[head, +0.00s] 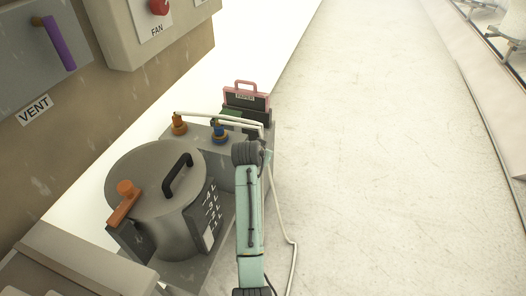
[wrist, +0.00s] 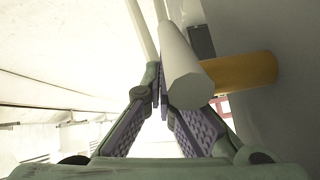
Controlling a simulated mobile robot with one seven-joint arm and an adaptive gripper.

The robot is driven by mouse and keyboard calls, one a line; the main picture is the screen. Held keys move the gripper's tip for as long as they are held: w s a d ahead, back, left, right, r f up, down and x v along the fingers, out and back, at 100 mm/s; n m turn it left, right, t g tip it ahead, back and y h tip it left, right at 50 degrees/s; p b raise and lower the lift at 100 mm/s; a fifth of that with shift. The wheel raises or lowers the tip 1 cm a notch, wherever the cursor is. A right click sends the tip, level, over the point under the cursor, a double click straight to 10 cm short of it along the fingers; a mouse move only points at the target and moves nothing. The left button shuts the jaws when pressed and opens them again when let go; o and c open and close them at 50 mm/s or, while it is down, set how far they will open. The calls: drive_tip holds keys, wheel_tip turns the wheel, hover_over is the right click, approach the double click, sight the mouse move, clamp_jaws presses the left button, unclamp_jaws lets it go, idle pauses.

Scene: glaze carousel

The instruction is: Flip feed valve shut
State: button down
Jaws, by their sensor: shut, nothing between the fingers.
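A steel tank (head: 160,205) with a black lid handle stands below, with an orange lever (head: 124,202) at its left side. My arm hides the gripper in the head view.
A pink-handled case (head: 246,97) stands behind the fittings. A white hose (head: 284,215) hangs to the floor right of my arm. A VENT panel with a purple lever (head: 60,44) and a FAN box with a red knob (head: 160,7) are upper left.

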drive_tip(key=shift+s+a+f, duration=0.2)
drive_tip(key=shift+s+f, duration=0.1)
drive_tip(key=shift+f, duration=0.4)
idle(0.6)
wheel_tip(320, 180, up, 13)
drive_tip(key=s+d, duration=0.1)
drive_tip(key=shift+s+p, duration=0.25)
drive_tip(key=shift+p, duration=0.05)
drive_tip(key=shift+f, duration=0.15)
idle(0.5)
